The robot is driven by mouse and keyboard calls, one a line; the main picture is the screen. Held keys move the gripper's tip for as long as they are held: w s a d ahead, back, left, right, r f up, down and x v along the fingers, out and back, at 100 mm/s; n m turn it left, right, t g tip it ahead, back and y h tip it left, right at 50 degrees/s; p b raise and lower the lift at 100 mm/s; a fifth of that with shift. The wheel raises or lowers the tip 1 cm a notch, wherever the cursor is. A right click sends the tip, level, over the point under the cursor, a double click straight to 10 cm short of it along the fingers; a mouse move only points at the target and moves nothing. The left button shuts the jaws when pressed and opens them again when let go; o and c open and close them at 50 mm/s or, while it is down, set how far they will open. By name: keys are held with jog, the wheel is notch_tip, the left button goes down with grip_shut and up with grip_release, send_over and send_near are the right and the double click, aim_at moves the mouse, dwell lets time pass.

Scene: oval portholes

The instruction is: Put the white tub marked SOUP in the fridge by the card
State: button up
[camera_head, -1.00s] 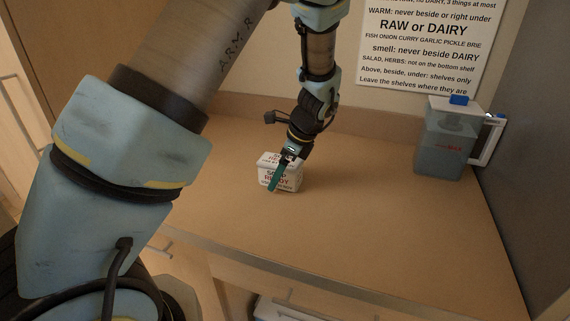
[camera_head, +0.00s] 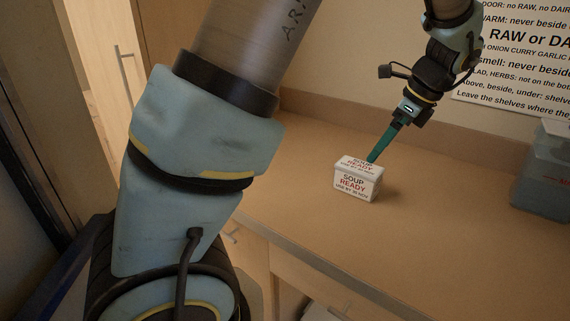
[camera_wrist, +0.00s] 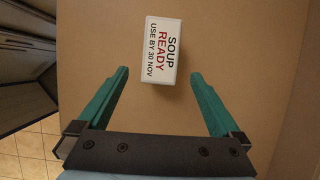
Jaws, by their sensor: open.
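The white tub (camera_head: 357,180) stands upright on the wooden counter, with "SOUP READY" printed on its lid and front and a use-by line, 30 NOV. In the wrist view the tub (camera_wrist: 161,50) lies beyond my gripper's fingertips, roughly centred between them. My gripper (camera_head: 374,157) shows in the head view just behind and above the tub, pointing down. In the wrist view my gripper (camera_wrist: 158,76) has its two green fingers wide apart with nothing between them. Whether a finger touches the tub is unclear. I see no open fridge.
A card (camera_head: 520,55) with printed storage rules hangs on the wall at the right, partly cut off. A tall door with a handle (camera_head: 124,75) is at the left.

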jog(key=s+a+f+n+h, duration=0.1)
jog(key=a+n, duration=0.7)
jog(key=a, duration=0.2)
jog(key=s+a+f+n+h, duration=0.1)
jog(key=a+f+n, duration=0.1)
jog(key=a+n, duration=0.6)
jog(key=s+a+f+n+g+h, duration=0.1)
jog(key=s+a+f+n, duration=0.1)
jog(key=a+n, duration=0.6)
jog(key=shift+a+h, duration=0.3)
jog(key=shift+a, duration=2)
jog(key=shift+s+a+f+n, duration=0.1)
jog(key=shift+s+a+n, duration=0.15)
jog(key=shift+n, duration=0.15)
